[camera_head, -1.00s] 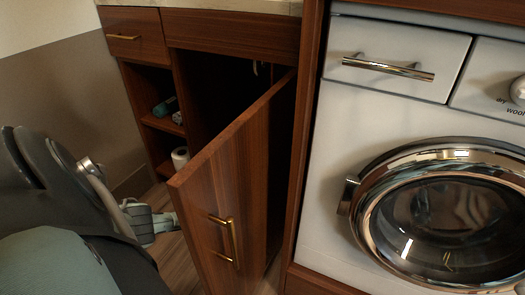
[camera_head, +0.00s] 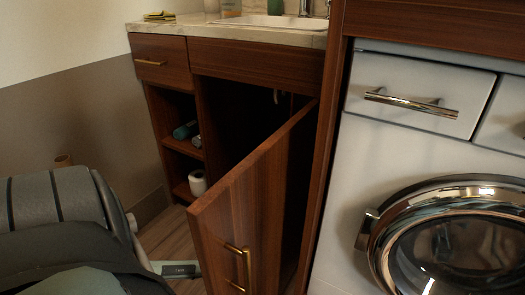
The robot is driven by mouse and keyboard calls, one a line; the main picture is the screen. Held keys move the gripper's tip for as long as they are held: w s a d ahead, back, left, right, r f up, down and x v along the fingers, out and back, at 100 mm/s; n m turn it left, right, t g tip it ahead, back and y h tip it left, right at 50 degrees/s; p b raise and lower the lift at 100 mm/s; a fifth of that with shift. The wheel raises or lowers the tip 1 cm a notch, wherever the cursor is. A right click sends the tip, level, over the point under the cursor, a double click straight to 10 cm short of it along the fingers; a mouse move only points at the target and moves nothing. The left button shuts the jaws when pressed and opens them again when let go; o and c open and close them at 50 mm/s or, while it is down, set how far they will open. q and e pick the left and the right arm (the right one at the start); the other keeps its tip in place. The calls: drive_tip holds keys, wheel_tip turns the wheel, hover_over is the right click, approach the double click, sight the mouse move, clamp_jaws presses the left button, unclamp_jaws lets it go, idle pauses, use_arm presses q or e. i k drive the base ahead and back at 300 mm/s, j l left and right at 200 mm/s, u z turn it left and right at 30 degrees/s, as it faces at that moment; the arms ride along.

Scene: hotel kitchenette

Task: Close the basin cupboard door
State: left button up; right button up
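The basin cupboard door (camera_head: 260,195) is brown wood with a brass bar handle (camera_head: 238,266). It stands wide open, hinged at its right side, and its free edge points towards me. The dark cupboard opening (camera_head: 240,115) shows behind it, under the basin (camera_head: 278,22). My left arm comes in at the lower left. Only a small part of my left gripper (camera_head: 176,269) shows past the arm, low over the floor and left of the door, apart from it. Its fingers are mostly hidden. My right gripper is out of view.
A washing machine (camera_head: 405,145) with a round door stands right of the cupboard. Open shelves left of the opening hold a paper roll (camera_head: 197,183) and rolled items (camera_head: 186,130). A drawer (camera_head: 160,60) above them is shut. Some wooden floor (camera_head: 168,235) is clear left of the door.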

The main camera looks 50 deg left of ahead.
sight(247, 231)
drive_tip(key=k+l, duration=0.25)
drive_tip(key=k, duration=0.25)
drive_tip(key=k+l, duration=0.2)
drive_tip(key=k, duration=0.25)
